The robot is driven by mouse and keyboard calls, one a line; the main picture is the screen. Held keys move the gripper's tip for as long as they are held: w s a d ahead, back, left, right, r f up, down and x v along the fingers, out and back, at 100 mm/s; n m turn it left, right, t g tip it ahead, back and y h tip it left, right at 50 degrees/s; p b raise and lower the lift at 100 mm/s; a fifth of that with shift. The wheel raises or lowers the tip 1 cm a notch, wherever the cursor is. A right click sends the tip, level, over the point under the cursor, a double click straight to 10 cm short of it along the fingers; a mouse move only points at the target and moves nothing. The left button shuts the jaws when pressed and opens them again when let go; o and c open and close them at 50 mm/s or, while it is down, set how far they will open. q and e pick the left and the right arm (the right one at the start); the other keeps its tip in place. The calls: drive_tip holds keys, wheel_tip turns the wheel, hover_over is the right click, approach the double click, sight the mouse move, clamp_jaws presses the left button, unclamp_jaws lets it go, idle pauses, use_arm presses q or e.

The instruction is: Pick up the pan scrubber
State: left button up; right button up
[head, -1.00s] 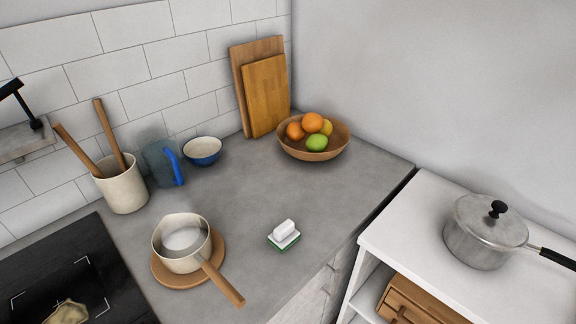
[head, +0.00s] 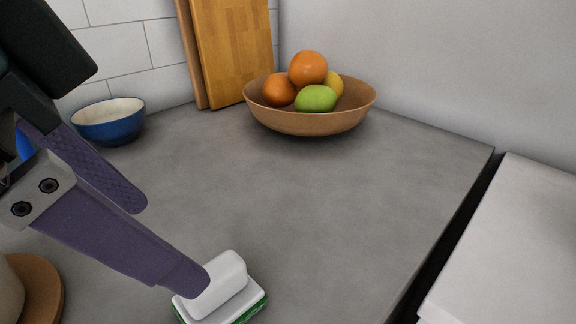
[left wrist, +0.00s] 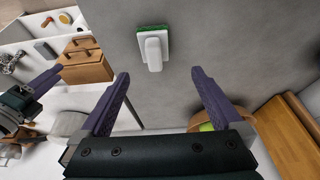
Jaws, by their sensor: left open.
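The pan scrubber (head: 222,290) has a white top with a raised grip and a green pad beneath. It lies on the grey worktop at the bottom of the head view. My left gripper (head: 170,243) is open and empty; its near finger overlaps the scrubber's edge in the head view. In the left wrist view the scrubber (left wrist: 152,48) lies just beyond the gap between the two open fingertips (left wrist: 160,73), apart from both. My right gripper (left wrist: 45,85) shows partly at the left edge of the left wrist view, its jaw opening unclear.
A wooden fruit bowl (head: 310,120) stands at the back, by cutting boards (head: 235,50). A blue bowl (head: 108,125) is at the back left. A round wooden board (head: 40,285) is at lower left. The worktop (head: 330,210) right of the scrubber is clear, up to a gap before a white unit (head: 520,240).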

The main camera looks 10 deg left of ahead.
sight(214, 284)
use_arm(q)
drive_tip(key=x, duration=0.2)
drive_tip(key=b+x, duration=0.1)
drive_tip(key=shift+s+d+f, duration=0.15)
drive_tip(key=shift+s+f, duration=0.05)
drive_tip(key=shift+f, duration=0.25)
drive_tip(key=b+x, duration=0.1)
drive_tip(key=x, duration=0.1)
drive_tip(key=b+x, duration=0.1)
drive_tip(key=x, duration=0.2)
drive_tip(key=shift+s+d+f, duration=0.1)
drive_tip(key=shift+d+f, duration=0.2)
use_arm(e)
drive_tip(key=f, duration=0.3)
drive_tip(key=shift+s+f, duration=0.2)
drive_tip(key=shift+s, duration=0.1)
use_arm(q)
drive_tip(key=shift+c, duration=0.2)
drive_tip(key=c, duration=1.4)
drive_tip(key=shift+o, duration=0.2)
drive_tip(key=shift+r, duration=0.1)
use_arm(e)
drive_tip(key=shift+r, duration=0.1)
